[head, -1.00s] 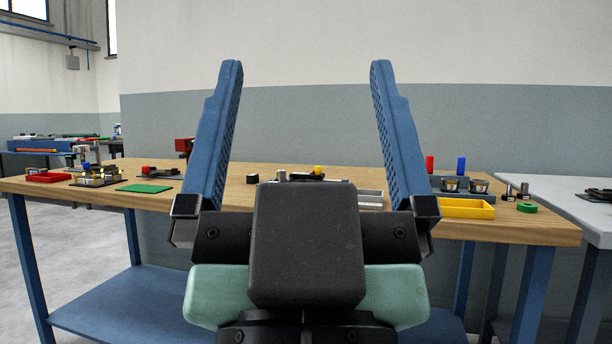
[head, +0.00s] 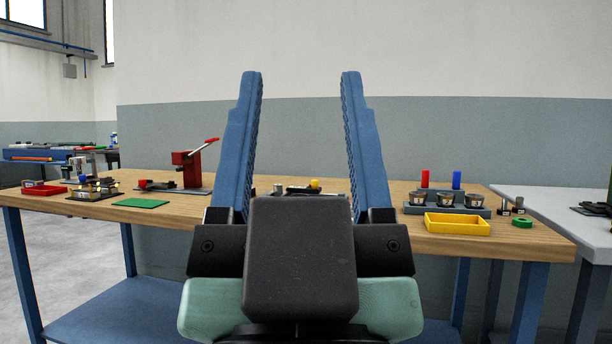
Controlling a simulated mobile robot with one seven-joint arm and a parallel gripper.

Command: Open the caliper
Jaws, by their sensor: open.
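My gripper (head: 301,78) stands upright in front of the wooden workbench (head: 165,217), its two blue fingers apart with nothing between them. A low dark item with a yellow knob (head: 314,184) lies on the bench behind it, seen through the gap between the fingers. Its lower part is hidden by my gripper's dark body. I cannot tell whether this is the caliper, and no caliper can be clearly made out elsewhere.
On the bench's left are a red tray (head: 44,190), a green mat (head: 140,203) and a red lever press (head: 190,168). On its right are a grey holder (head: 422,210) with metal cups, a yellow tray (head: 457,225) and a green ring (head: 522,222). A grey table (head: 560,210) adjoins at right.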

